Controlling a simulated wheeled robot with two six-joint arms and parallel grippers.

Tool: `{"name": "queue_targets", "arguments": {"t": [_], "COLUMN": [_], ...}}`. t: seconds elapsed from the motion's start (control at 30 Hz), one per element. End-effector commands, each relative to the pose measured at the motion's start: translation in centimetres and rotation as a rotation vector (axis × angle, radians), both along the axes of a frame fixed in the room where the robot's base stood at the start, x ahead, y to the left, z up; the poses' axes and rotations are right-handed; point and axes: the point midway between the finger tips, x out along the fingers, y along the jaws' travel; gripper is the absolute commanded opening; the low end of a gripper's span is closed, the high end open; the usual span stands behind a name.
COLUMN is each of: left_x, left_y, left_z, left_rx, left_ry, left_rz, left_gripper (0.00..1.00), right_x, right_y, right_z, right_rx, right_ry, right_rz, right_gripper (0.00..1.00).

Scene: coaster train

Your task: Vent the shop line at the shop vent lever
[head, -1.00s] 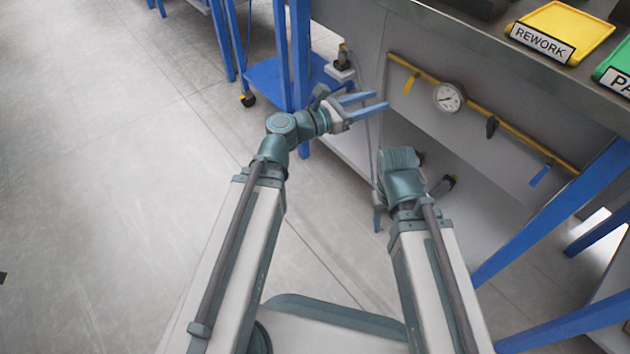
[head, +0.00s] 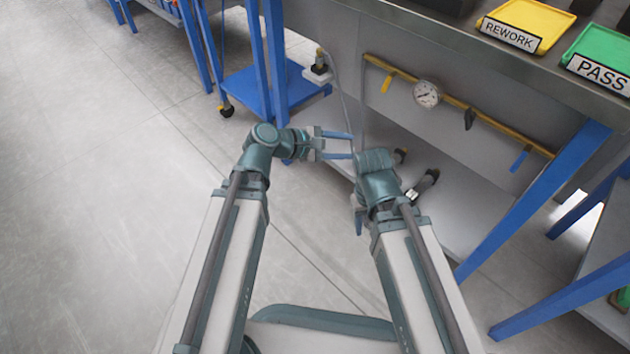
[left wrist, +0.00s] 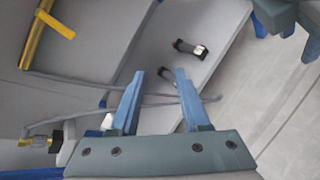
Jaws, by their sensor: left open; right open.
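A yellow pipe (head: 455,101) runs along the grey panel under the bench. It carries a yellow lever (head: 388,82), a round gauge (head: 426,94), a black lever (head: 469,119) and a blue lever (head: 520,159). I cannot read which is the shop vent lever. The yellow lever also shows in the left wrist view (left wrist: 55,25). My left gripper (head: 352,145) is open and empty, below and left of the pipe, apart from every lever. My right gripper (head: 358,221) is open, lower down, and mostly hidden behind its own wrist.
The bench top (head: 440,33) holds a yellow REWORK tray (head: 535,18) and a green PASS tray (head: 606,48). Two black fittings lie on the lower shelf; one (left wrist: 190,48) is near my left fingers. A blue bench leg (head: 535,200) stands at right. Floor at left is clear.

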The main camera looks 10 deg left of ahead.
Motion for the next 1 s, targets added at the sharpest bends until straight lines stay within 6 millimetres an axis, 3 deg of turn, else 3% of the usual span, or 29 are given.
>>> {"name": "queue_targets", "arguments": {"t": [0.3, 0.5, 0.7, 1.0], "left_x": [-2.2, -3.7, -4.7, -5.2], "left_y": [2.0, 3.9, 5.6, 6.4], "left_z": [-5.2, -7.5, -8.5, -9.0], "left_rx": [0.419, 0.644, 0.791, 0.852], "left_ry": [-0.130, -0.183, -0.208, -0.217], "left_rz": [-0.268, -0.454, -0.598, -0.663], "left_gripper": [0.46, 0.46, 0.46, 0.46], "right_x": [0.0, 0.0, 0.0, 0.0], "right_y": [0.0, 0.0, 0.0, 0.0], "right_z": [0.1, 0.4, 1.0, 1.1], "right_rx": [0.000, 0.000, 0.000, 0.000], "right_ry": [0.000, 0.000, 0.000, 0.000], "right_rz": [0.000, 0.000, 0.000, 0.000], "right_gripper": [0.50, 0.50, 0.50, 0.50]}}
